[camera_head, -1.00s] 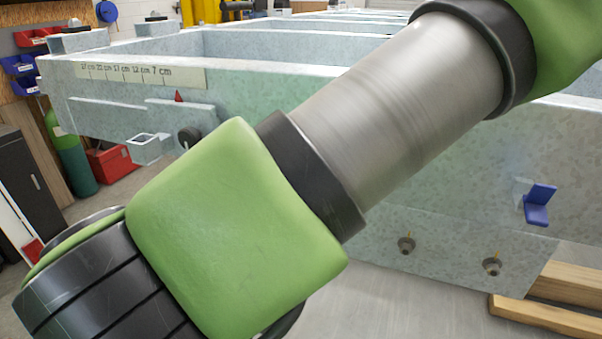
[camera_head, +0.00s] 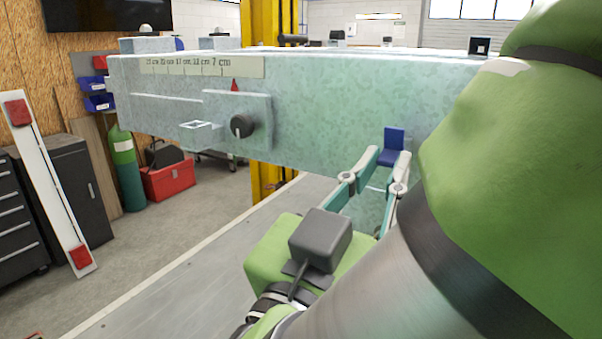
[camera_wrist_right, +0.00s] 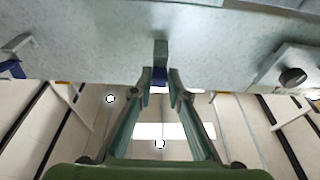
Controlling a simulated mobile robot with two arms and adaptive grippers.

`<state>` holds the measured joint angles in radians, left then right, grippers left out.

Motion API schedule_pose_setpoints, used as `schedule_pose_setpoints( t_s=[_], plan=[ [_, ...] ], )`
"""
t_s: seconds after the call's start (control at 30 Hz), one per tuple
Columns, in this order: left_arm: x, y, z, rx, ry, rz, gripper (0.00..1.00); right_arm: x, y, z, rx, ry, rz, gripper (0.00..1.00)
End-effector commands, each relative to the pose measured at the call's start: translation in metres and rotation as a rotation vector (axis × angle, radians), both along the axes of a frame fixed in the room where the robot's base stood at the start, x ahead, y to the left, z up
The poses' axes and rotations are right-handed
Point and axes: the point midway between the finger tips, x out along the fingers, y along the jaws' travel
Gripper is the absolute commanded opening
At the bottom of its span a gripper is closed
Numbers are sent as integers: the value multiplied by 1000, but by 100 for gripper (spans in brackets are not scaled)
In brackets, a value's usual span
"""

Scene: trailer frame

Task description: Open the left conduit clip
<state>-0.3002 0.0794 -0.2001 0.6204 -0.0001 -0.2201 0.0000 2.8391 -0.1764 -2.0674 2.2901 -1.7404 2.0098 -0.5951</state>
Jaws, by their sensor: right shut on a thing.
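A blue conduit clip (camera_head: 392,148) with an L shape sits on the front face of the galvanized frame beam (camera_head: 320,100), right of the black knob. My right gripper (camera_head: 384,168) reaches up to it from below, with its two teal fingers on either side of its lower part. In the right wrist view, the fingertips (camera_wrist_right: 160,80) are closed around the blue part of the clip (camera_wrist_right: 159,75), below a small grey block. A second blue clip (camera_wrist_right: 12,69) shows at the left edge of that view. My left gripper is not in view.
A black knob (camera_head: 242,125) and a small square bracket (camera_head: 199,128) stick out from the beam to the left. A red toolbox (camera_head: 168,183), green cylinder (camera_head: 123,165) and dark cabinet (camera_head: 85,190) stand at left. My right arm hides the beam's right part.

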Motion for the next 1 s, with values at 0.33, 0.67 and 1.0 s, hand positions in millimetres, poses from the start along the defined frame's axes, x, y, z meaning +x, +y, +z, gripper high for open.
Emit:
schedule_pose_setpoints(
  t_s=[0.33,0.67,1.0],
  plan=[
    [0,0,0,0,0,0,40,0,0,1,-2,-5,0,0],
    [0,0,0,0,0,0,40,0,0,0,-2,-2,0,32],
    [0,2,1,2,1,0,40,0,0,1,1,2,0,32]
  ],
)
